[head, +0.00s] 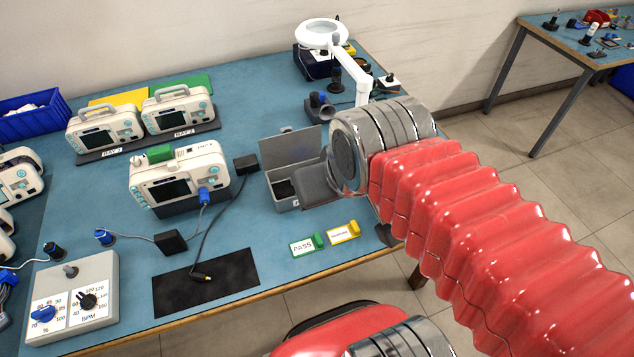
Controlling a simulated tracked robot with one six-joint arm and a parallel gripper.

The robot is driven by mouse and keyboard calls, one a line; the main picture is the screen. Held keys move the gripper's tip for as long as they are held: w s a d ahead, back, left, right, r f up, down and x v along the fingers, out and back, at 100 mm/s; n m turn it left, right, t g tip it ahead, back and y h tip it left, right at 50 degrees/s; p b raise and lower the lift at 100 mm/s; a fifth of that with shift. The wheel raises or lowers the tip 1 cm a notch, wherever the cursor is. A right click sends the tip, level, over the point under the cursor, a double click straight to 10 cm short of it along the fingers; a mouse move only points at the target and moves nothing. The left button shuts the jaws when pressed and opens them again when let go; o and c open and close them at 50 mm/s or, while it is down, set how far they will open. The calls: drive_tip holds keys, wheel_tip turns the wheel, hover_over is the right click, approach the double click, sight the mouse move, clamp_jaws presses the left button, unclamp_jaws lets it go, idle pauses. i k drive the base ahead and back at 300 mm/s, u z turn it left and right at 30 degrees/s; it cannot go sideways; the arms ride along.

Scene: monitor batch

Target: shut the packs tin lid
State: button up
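The packs tin is a small grey metal box (287,204) near the middle right of the table, with a dark inside. Its grey lid (285,149) stands up, open, at the back of the tin. My gripper (316,186) is a dark grey shape at the end of my red-sleeved arm. It is at the right side of the tin and overlaps its right part in the picture. I cannot tell whether it touches the tin. Its fingertips are not clear, so open or shut does not show.
A monitor (180,178) with a blue plug and cable stands left of the tin. A white magnifier lamp (322,36) is behind it. A PASS tag (303,247) and a yellow tag (343,233) lie in front. A black mat (206,283) lies front left.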

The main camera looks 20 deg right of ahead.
sight(289, 148)
drive_tip(key=z, duration=0.15)
drive_tip(key=k, duration=0.65)
drive_tip(key=u, duration=0.2)
drive_tip(key=i, duration=0.4)
drive_tip(key=u, duration=0.65)
drive_tip(key=i, duration=0.6)
drive_tip(key=u, duration=0.25)
